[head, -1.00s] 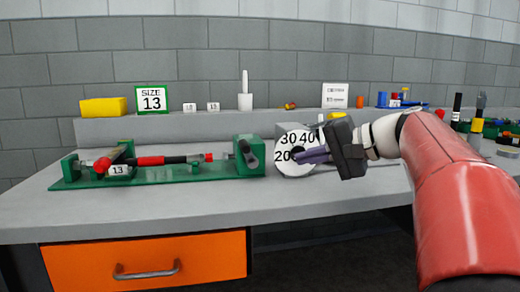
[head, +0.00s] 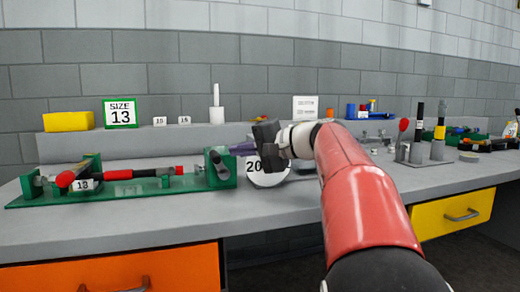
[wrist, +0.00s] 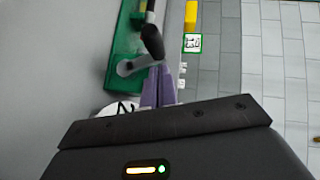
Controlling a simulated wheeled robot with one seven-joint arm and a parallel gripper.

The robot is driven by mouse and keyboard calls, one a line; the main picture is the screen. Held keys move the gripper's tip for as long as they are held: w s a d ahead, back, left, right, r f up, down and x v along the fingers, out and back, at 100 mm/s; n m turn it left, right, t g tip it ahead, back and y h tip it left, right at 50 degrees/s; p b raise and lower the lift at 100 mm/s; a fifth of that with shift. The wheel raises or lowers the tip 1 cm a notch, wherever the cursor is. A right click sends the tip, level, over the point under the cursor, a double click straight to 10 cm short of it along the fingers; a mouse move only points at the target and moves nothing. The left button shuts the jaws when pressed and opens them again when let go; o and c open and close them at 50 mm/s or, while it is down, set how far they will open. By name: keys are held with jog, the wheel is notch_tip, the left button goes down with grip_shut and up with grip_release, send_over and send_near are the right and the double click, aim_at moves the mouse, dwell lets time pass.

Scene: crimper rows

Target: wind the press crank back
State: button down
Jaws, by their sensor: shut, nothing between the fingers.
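The green press (head: 60,200) lies along the bench at left, holding a tool with red and black handles (head: 125,174) and a label 13. Its crank is at the right end, with a dark handle (head: 218,164). In the wrist view the grey crank arm (wrist: 132,66) and black handle (wrist: 152,42) lie just beyond my fingertips. My gripper (head: 234,149) is shut and empty, its purple fingers pointing left beside the crank. They also show in the wrist view (wrist: 158,72). Whether they touch the crank, I cannot tell.
A white dial (head: 265,178) reading 20 stands right of the press, partly hidden by my gripper. A raised shelf behind carries a yellow block (head: 68,121), a SIZE 13 sign (head: 120,113) and a white post (head: 216,115). Upright tools (head: 440,130) stand at right. The front bench strip is clear.

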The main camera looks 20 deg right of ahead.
aim_at(212, 159)
jog(key=shift+a+f, duration=0.3)
jog(key=shift+a, duration=0.5)
jog(key=shift+a+r+n+h+p, duration=0.15)
jog(key=shift+a+n+h+p, duration=0.15)
jog(key=shift+a+h+p, duration=0.15)
jog(key=a+n+h+p, duration=0.1)
jog(key=a+n+g+h+p, duration=0.1)
jog(key=h+p, duration=0.1)
jog(key=a+n+g+h+p, duration=0.1)
jog(key=h, duration=0.1)
jog(key=shift+w+a+f+p, duration=0.1)
jog(key=shift+a+f+p, duration=0.2)
jog(key=shift+a, duration=0.1)
jog(key=shift+a+f, duration=0.25)
dwell(0.5)
